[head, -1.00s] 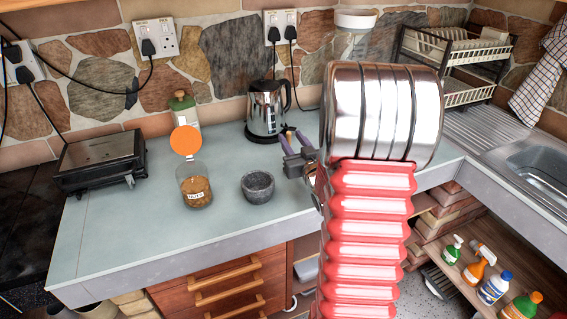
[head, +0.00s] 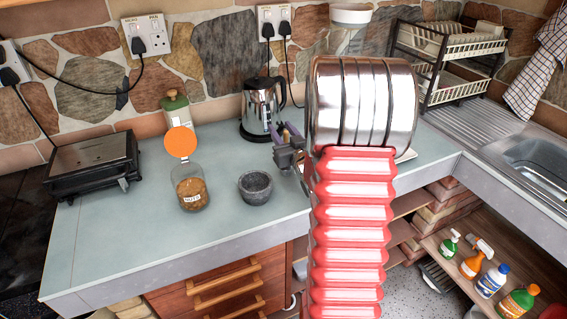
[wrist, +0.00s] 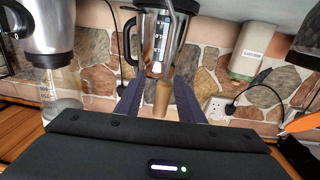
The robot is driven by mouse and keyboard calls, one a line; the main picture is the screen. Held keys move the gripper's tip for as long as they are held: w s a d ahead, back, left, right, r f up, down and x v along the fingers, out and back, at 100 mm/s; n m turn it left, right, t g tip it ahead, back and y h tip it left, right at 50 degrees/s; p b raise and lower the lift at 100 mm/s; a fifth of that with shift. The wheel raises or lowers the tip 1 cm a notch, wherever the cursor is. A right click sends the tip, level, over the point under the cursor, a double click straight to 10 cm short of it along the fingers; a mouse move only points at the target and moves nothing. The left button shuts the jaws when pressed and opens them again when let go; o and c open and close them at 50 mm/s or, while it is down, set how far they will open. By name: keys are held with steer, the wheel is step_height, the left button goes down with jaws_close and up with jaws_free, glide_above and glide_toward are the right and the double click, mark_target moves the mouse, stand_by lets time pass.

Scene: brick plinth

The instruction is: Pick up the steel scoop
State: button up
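My gripper (head: 284,131) is raised over the counter near the steel kettle (head: 263,108). No steel scoop bowl can be made out in either view. My arm hides part of the counter to the right of the gripper.
A grey stone bowl (head: 256,187), a nut jar (head: 190,190) with orange lid (head: 181,142), a green-topped bottle (head: 179,106) and a black grill (head: 93,165) stand on the counter (head: 120,235). A dish rack (head: 450,60) and sink (head: 540,165) are right.

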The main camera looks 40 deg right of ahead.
stand_by(0.4)
jaws_close()
